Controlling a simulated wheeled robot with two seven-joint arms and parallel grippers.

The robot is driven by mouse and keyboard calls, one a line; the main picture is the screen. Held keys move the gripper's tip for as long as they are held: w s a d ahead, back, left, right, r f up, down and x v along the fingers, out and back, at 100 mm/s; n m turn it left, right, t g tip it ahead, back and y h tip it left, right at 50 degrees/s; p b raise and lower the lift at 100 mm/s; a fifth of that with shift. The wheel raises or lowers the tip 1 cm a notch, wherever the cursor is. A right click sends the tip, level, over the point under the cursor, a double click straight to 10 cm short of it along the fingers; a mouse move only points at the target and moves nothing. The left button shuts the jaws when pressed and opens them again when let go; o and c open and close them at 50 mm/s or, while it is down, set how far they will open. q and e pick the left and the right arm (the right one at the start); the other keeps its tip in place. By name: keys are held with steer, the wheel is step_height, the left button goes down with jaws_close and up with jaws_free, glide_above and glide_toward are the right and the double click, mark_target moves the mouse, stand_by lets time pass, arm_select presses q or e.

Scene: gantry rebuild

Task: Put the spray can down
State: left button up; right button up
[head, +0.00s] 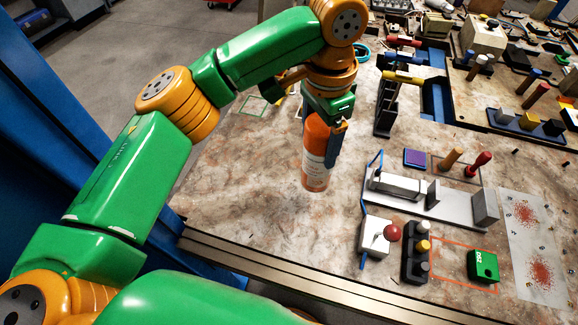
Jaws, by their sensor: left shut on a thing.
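The spray can (315,165) is an orange cylinder with a pale label. It stands upright at the left part of the worktable (240,205). My right gripper is not in view.
A grey fixture (425,205) stands right of the can. A white box with a red ball (376,236), a dark block with knobs (416,252) and a green box (483,266) are near the front edge. A black stand (386,108) is behind. Bare table lies around the can's left and front.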

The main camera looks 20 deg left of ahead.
arm_select(q)
steer(key=a+f, duration=0.2)
steer(key=f, duration=0.1)
steer(key=a+f+p, duration=0.1)
steer(key=a+f, duration=0.2)
steer(key=shift+w+a+f, duration=0.2)
steer(key=shift+a, duration=0.15)
steer(key=f, duration=0.1)
steer(key=f+p, duration=0.1)
steer(key=f, duration=0.1)
steer(key=shift+d, duration=0.2)
steer(key=o, duration=1.4)
steer(key=shift+c, duration=0.2)
steer(key=shift+o, duration=1)
steer(key=shift+s, duration=0.1)
